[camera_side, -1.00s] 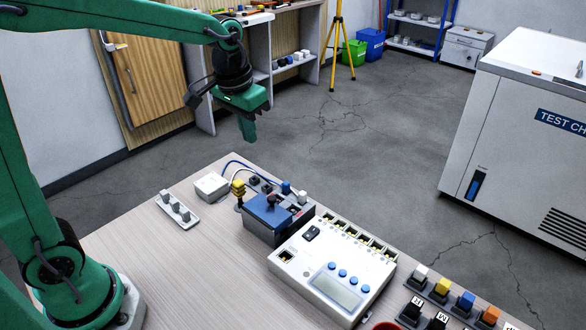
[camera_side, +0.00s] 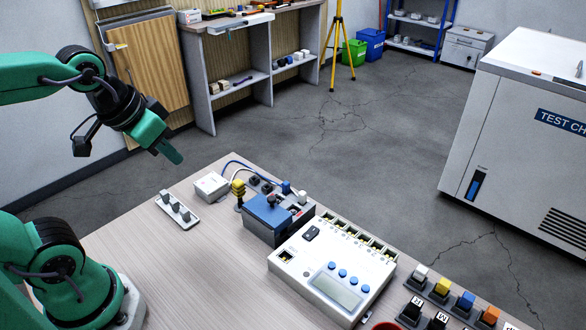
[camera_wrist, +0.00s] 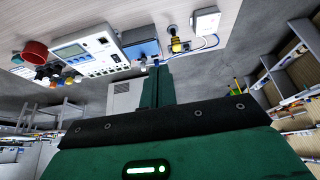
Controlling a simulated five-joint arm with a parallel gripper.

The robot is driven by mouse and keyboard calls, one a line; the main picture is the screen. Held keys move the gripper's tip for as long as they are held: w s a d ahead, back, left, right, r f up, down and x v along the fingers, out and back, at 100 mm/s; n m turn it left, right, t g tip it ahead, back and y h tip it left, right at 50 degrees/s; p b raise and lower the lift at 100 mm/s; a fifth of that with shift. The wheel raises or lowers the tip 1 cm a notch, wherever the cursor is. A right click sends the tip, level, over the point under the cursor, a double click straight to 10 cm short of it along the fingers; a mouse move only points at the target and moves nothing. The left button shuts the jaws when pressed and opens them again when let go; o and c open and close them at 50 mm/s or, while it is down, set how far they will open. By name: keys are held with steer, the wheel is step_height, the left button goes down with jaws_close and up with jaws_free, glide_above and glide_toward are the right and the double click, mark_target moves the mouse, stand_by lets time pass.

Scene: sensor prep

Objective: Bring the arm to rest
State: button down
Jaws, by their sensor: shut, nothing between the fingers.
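My gripper (camera_side: 172,153) is green, shut and empty. In the side view it hangs in the air at the left, above and behind the far left edge of the table (camera_side: 150,255), pointing down and to the right. In the wrist view my shut gripper (camera_wrist: 157,72) points towards the table's edge, with the table upside down at the top. It touches nothing that I can see.
On the table are a blue-topped box (camera_side: 268,212), a white meter unit (camera_side: 332,268), a small white box (camera_side: 211,186) with cables, and a white strip with grey knobs (camera_side: 177,209). Coloured connectors (camera_side: 443,287) stand front right. A white chest (camera_side: 520,150) stands beyond.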

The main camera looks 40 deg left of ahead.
steer(key=shift+s+f, duration=0.25)
steer(key=shift+s, duration=0.35)
